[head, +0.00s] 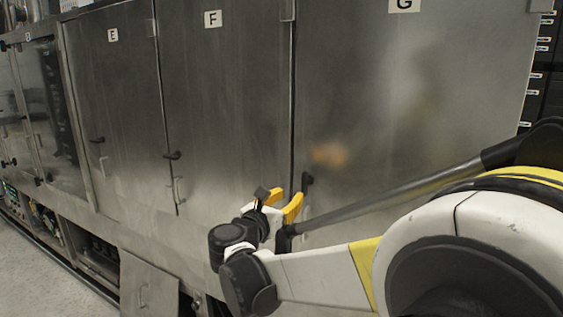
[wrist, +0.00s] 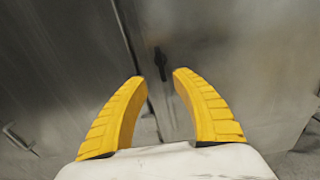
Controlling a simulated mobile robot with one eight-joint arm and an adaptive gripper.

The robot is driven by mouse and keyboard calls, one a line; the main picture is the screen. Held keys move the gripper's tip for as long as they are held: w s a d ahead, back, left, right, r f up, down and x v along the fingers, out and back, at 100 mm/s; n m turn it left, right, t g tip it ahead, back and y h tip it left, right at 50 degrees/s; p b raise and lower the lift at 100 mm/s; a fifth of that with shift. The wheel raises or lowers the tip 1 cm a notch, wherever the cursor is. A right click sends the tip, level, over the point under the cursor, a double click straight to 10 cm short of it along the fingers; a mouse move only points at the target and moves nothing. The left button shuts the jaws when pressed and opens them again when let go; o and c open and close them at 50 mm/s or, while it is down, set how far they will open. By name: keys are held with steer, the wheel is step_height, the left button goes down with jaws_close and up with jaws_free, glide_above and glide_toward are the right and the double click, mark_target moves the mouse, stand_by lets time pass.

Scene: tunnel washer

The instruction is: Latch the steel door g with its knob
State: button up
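Steel door G (head: 420,110) is the large panel on the right, with a "G" label at its top. It looks closed or nearly so against its left seam; I cannot tell whether it is flush. Its black knob (head: 307,180) sits near that seam and points roughly up and down. In the wrist view the knob (wrist: 161,63) lies just beyond the gap between my yellow fingertips. My gripper (head: 281,201) is open and empty in front of the door's left edge, apart from the knob as far as I can see. The gripper (wrist: 159,76) partly hides the door below the knob.
Door F (head: 225,100) and door E (head: 110,100) stand to the left. Their black knobs, such as F's knob (head: 172,155), lie roughly sideways. A loose-looking steel panel (head: 148,285) leans low in front. Clear floor (head: 40,275) shows at lower left.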

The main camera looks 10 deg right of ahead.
mark_target(303, 182)
steer(key=x, duration=1)
steer(key=shift+w+d+r, duration=0.25)
steer(key=shift+w+r, duration=0.05)
steer(key=shift+r, duration=0.05)
steer(key=shift+c, duration=0.5)
jaws_close()
